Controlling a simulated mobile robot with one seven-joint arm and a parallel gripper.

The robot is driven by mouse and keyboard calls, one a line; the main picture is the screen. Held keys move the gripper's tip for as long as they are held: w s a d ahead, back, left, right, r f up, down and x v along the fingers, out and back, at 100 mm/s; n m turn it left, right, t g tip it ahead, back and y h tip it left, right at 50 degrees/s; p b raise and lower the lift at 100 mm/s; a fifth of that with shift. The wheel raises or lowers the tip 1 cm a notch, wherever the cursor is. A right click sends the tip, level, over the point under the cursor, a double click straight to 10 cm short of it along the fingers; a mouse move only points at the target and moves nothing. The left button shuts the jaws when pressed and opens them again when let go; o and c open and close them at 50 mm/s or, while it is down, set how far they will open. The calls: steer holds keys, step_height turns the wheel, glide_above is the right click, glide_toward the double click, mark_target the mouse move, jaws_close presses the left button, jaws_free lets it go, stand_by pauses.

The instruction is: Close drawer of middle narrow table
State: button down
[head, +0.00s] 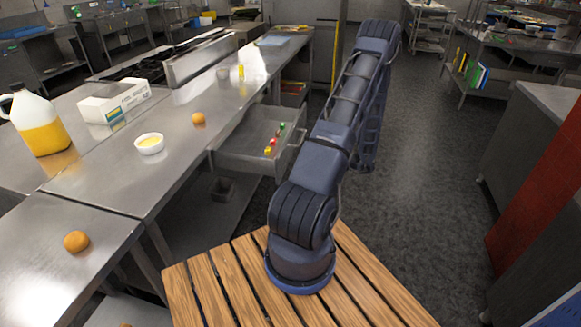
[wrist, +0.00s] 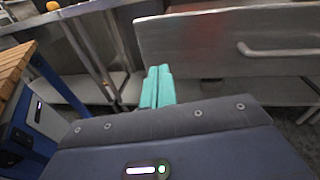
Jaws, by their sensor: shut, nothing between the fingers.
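The drawer (head: 235,155) of the narrow metal table (head: 215,105) is pulled out, with small red, green and yellow items inside. Its grey front panel (wrist: 225,48) fills the upper right of the wrist view, with a bar handle (wrist: 280,51) on it. My gripper (wrist: 158,72) has two teal fingers pressed together and empty. In the wrist view they overlap the lower left part of the drawer front, left of the handle. I cannot tell whether they touch it. In the head view my gripper is hidden behind my arm.
On the tabletops are a juice jug (head: 40,122), a white box (head: 114,101), a bowl (head: 149,144) and an orange fruit (head: 198,118). A dark bin (head: 222,187) sits on the lower shelf. The dark floor (head: 430,170) to the right of my arm is open.

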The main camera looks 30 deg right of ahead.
mark_target(284, 164)
step_height(284, 164, down, 4)
steer(key=s+d+m+t+h, duration=0.1)
steer(key=s+d+m+t, duration=0.1)
steer(key=m+t, duration=0.1)
steer(key=x, duration=0.9)
steer(key=f+x, duration=0.1)
steer(key=x, duration=0.3)
steer(key=shift+w+a, duration=0.2)
steer(key=shift+w, duration=0.2)
steer(key=shift+w, duration=0.1)
steer(key=x, duration=1)
steer(key=f+x, duration=0.1)
steer(key=x, duration=1.9)
steer(key=shift+w+a+f, duration=0.1)
steer(key=shift+a+f, duration=0.15)
steer(key=shift+a, duration=0.1)
steer(key=shift+w+a+r, duration=0.1)
steer(key=shift+w+a, duration=0.15)
steer(key=shift+a, duration=0.05)
steer(key=shift+a+r, duration=0.1)
